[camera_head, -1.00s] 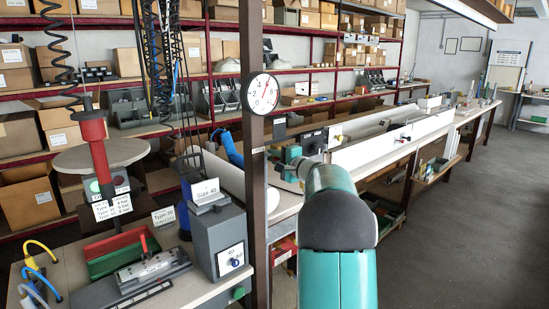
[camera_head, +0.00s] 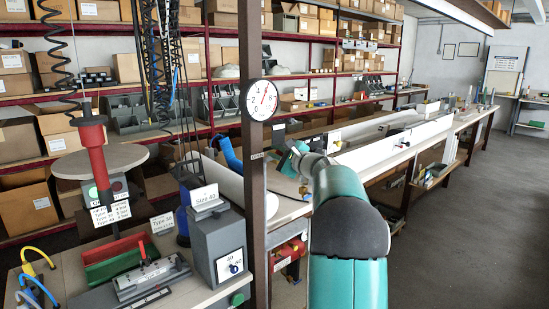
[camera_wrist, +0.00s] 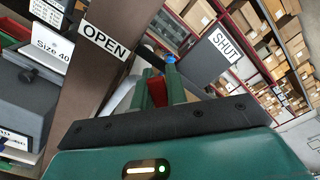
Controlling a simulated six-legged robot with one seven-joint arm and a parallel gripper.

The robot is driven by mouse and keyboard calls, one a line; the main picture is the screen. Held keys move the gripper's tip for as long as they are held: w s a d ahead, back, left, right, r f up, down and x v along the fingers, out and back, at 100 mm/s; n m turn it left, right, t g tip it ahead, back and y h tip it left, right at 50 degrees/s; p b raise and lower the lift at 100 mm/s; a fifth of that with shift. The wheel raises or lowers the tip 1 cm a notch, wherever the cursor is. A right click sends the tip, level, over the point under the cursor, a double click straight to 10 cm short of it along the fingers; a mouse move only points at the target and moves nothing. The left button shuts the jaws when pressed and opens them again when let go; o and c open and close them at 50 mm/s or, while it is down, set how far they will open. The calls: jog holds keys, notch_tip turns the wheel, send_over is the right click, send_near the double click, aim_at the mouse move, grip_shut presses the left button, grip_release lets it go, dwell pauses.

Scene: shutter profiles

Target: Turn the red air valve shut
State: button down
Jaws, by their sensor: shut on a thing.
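In the wrist view my gripper (camera_wrist: 160,88) has its green fingers shut on a red piece (camera_wrist: 156,86), which I take for the handle of the red air valve. Only a small part of it shows between the fingers. A white OPEN label (camera_wrist: 103,41) is on the brown post to the left, and a white SHUT label (camera_wrist: 225,44) is to the right. In the head view my teal gripper end (camera_head: 292,160) is just right of the brown post (camera_head: 255,190). The valve cannot be made out there.
A round pressure gauge (camera_head: 262,99) is on the post. A grey box with a Size 40 sign (camera_head: 209,208) stands on the bench left of the post. A long bench with white rails (camera_head: 400,140) runs away to the right. The floor (camera_head: 460,240) at the right is clear.

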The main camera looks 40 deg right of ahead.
aim_at(279, 141)
jog(key=m, duration=0.2)
jog(key=d+r+m, duration=0.1)
jog(key=d+m, duration=0.1)
jog(key=m, duration=0.1)
jog(key=shift+d+r+m, duration=0.2)
jog(key=shift+r+m, duration=0.05)
jog(key=shift+m, duration=0.05)
jog(key=d+m, duration=0.1)
jog(key=m, duration=0.1)
jog(key=d+m, duration=0.1)
jog(key=m, duration=0.1)
jog(key=shift+r+m, duration=0.2)
jog(key=shift+m, duration=0.1)
jog(key=shift+d, duration=0.1)
jog(key=c, duration=1.4)
grip_release()
jog(key=s, duration=1.3)
jog(key=shift+s, duration=0.35)
jog(key=shift+d, duration=0.1)
